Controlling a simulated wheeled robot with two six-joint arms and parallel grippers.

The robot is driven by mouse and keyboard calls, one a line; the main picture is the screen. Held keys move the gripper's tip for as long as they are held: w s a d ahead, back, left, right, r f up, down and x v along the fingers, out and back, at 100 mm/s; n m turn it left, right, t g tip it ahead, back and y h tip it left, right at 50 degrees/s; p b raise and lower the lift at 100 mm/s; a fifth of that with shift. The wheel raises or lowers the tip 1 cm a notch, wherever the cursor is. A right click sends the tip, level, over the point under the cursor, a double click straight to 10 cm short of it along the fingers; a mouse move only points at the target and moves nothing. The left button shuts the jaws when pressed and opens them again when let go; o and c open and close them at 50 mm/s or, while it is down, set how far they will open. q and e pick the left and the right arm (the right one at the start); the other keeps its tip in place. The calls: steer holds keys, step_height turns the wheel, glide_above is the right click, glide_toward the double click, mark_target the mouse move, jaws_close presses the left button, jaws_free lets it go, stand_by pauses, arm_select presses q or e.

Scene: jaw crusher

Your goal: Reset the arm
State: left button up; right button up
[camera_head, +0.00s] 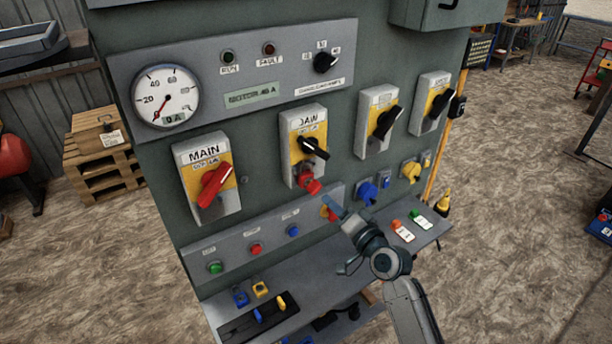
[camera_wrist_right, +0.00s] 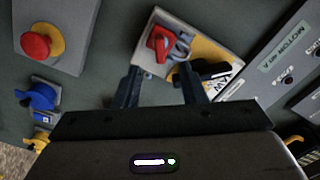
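My right gripper (camera_head: 336,206) reaches in from the lower right in the head view, in front of the grey control cabinet. The right wrist view shows its two fingers (camera_wrist_right: 160,72) apart, with nothing held between them. A red padlock (camera_head: 308,183) hangs at the bottom of the JAW switch (camera_head: 313,147), up and left of the gripper. In the wrist view the red padlock (camera_wrist_right: 160,42) lies just beyond the fingertips, apart from them as far as I can tell. My left gripper is not in view.
The MAIN switch (camera_head: 215,187) with a red handle is left of JAW. A red emergency button (camera_wrist_right: 36,46) and a blue padlock (camera_head: 367,191) are close to the gripper. A shelf (camera_head: 428,232) with tags juts out below. Open floor lies right of the cabinet.

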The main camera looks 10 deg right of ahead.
stand_by(0.3)
steer(key=s+d+f+g+h+b, duration=0.2)
steer(key=f, duration=1.2)
steer(key=s+d+f+g+h+b, duration=0.1)
steer(key=s+d+f+g+b, duration=0.1)
steer(key=f, duration=1.3)
steer(key=s+d+f+n+g+h+b, duration=0.1)
steer(key=s+f+g+b, duration=0.1)
steer(key=s+f, duration=0.65)
steer(key=s+d+f+n+g+h+b, duration=0.1)
steer(key=s+d+f+g+b, duration=0.15)
steer(key=f, duration=1.05)
steer(key=s+d+f+n+g+h+b, duration=0.1)
steer(key=s+d+f+n+g+b, duration=0.2)
steer(key=s+f, duration=1.55)
steer(key=s+f+n+g, duration=0.1)
steer(key=s+f, duration=0.1)
steer(key=s, duration=0.5)
steer(key=s+f+n+g+b, duration=0.1)
steer(key=s+f+g, duration=0.1)
steer(key=s, duration=0.5)
steer(key=s+f+g+h+b, duration=0.1)
steer(key=s+f, duration=0.3)
steer(key=s, duration=0.3)
steer(key=shift+s+f+n, duration=0.15)
steer(key=shift+n, duration=0.25)
